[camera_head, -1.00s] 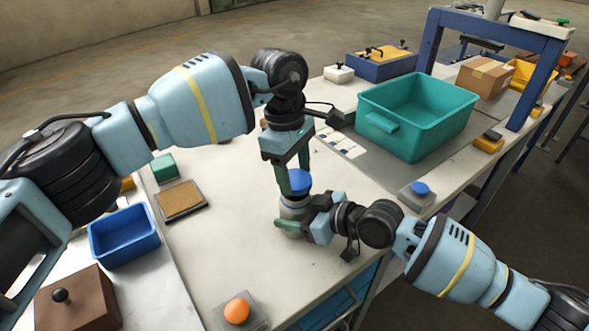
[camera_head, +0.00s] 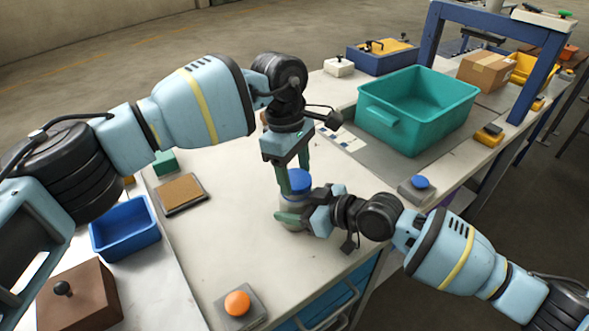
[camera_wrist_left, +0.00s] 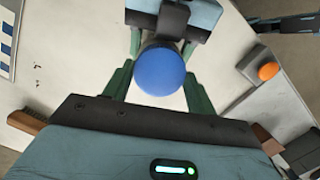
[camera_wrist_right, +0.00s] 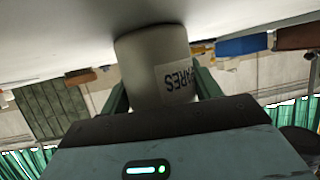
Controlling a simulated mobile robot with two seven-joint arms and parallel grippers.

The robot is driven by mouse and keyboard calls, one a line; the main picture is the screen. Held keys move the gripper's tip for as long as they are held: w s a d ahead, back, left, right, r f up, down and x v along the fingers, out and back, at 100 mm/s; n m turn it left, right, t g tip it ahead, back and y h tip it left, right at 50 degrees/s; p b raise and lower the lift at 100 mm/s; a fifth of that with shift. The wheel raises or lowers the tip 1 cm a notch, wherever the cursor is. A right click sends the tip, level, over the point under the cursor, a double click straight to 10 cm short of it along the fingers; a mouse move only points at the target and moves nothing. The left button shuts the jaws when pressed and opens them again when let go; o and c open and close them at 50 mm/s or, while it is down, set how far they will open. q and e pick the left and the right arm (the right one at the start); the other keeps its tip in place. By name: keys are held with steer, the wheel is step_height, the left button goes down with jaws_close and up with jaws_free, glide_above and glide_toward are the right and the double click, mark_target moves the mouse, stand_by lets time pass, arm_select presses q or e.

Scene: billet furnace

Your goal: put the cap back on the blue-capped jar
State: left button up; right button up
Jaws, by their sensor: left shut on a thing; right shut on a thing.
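The blue cap (camera_head: 294,182) is between the fingers of my left gripper (camera_head: 293,187), which points down and is shut on it. The pale jar (camera_head: 292,207) stands upright on the white table, directly under the cap. The cap appears to meet the jar's top, but I cannot tell whether it is seated. My right gripper (camera_head: 290,217) is shut around the jar's body from the right. In the left wrist view the cap (camera_wrist_left: 159,71) hides the jar below it. In the right wrist view the jar (camera_wrist_right: 152,58) shows an upside-down label between the fingers.
A teal bin (camera_head: 415,115) stands at the back right. A blue tray (camera_head: 125,233), a brown box (camera_head: 78,300) and a cork-topped pad (camera_head: 181,194) are at the left. An orange button (camera_head: 237,304) is at the front, a blue button (camera_head: 420,182) at the right edge. The table left of the jar is clear.

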arm_select(q)
steer(key=shift+f, duration=0.55)
arm_select(e)
jaws_close()
arm_select(q)
steer(key=m, duration=0.5)
steer(key=shift+w+g+y, duration=0.1)
steer(key=shift+g+y, duration=0.2)
steer(key=shift+y, duration=0.1)
steer(key=shift+c, duration=0.2)
steer(key=shift+o, duration=0.2)
steer(key=m, duration=0.4)
steer(key=shift+d+m, duration=0.1)
steer(key=shift+m, duration=0.3)
steer(key=o, duration=0.9)
